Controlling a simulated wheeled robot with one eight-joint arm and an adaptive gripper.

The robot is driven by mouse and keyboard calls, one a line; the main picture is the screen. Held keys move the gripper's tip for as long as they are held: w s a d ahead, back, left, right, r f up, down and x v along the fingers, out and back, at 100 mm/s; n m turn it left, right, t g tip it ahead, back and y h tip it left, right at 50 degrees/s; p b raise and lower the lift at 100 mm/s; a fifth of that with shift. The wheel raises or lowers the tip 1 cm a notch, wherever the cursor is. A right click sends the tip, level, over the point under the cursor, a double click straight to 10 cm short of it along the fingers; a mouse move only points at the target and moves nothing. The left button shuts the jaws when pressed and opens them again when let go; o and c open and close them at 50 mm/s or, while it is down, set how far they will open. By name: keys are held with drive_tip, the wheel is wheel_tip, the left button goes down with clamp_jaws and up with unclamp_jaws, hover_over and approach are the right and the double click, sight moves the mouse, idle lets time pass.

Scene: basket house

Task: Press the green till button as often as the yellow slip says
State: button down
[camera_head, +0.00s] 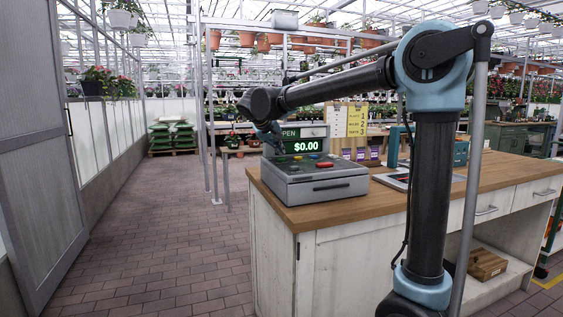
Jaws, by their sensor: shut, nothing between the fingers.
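The grey till (312,190) stands on the wooden counter top, with its display (307,146) reading "$0.00" in green and part of the word "OPEN" above it. Small coloured buttons sit on its sloping top; a red button (324,164) shows clearest, and I cannot clearly make out the green one. A yellow slip (357,121) on a board behind the till carries lines ending in 1, 2 and 3; the words are too small to read. My gripper (272,141) is shut and empty at the till's back left, beside the display, partly hidden by my arm.
The counter (345,215) has a bare strip in front of the till. A flat tray-like item (405,179) lies right of the till, near a teal upright object (394,146). A grey door (45,150) stands at left. The brick floor (165,235) between is clear.

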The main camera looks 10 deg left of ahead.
drive_tip(key=shift+f, duration=0.65)
idle(0.8)
drive_tip(key=shift+r, duration=0.15)
idle(0.3)
drive_tip(key=shift+r, duration=0.7)
drive_tip(key=shift+r, duration=2.55)
drive_tip(key=shift+s, duration=0.1)
